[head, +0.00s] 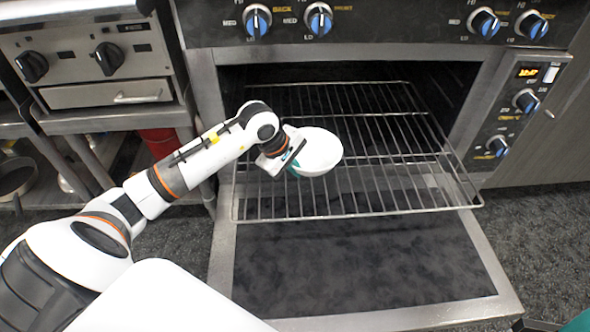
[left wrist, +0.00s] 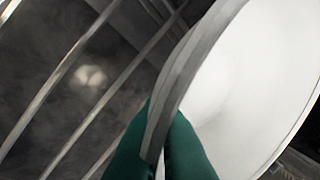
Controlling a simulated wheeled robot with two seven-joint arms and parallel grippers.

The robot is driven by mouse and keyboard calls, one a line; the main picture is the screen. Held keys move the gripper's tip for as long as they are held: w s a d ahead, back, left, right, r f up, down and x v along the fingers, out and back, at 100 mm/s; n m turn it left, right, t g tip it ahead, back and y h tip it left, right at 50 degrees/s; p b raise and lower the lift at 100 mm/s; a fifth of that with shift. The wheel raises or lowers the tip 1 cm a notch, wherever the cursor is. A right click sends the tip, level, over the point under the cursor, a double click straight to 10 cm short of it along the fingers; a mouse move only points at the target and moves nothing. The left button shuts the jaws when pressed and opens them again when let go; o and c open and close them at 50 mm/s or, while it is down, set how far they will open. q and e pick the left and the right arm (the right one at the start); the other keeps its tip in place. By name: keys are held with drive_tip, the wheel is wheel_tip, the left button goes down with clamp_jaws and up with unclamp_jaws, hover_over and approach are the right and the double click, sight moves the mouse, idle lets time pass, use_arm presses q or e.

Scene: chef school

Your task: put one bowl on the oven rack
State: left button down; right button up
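A white bowl (head: 319,152) is at my left gripper (head: 294,167), over the left part of the pulled-out oven rack (head: 400,192). In the left wrist view the green fingertips (left wrist: 163,140) are closed on either side of the rim of the bowl (left wrist: 235,90). The bowl looks tilted there. The rack's bars (left wrist: 70,70) show beside it; I cannot tell whether the bowl touches them. My right gripper is not clearly in view; only a bit of green shows at the head view's lower right corner.
The oven door (head: 350,265) is open, folded down below the rack. Knobs (head: 257,21) line the oven's top front. Another appliance (head: 95,65) and shelves with pans (head: 15,172) stand at left. The rack's middle and right are bare.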

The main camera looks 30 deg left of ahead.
use_arm(q)
drive_tip(key=shift+r, duration=0.1)
drive_tip(key=c, duration=2)
unclamp_jaws()
drive_tip(key=shift+c, duration=0.2)
drive_tip(key=shift+o, duration=0.5)
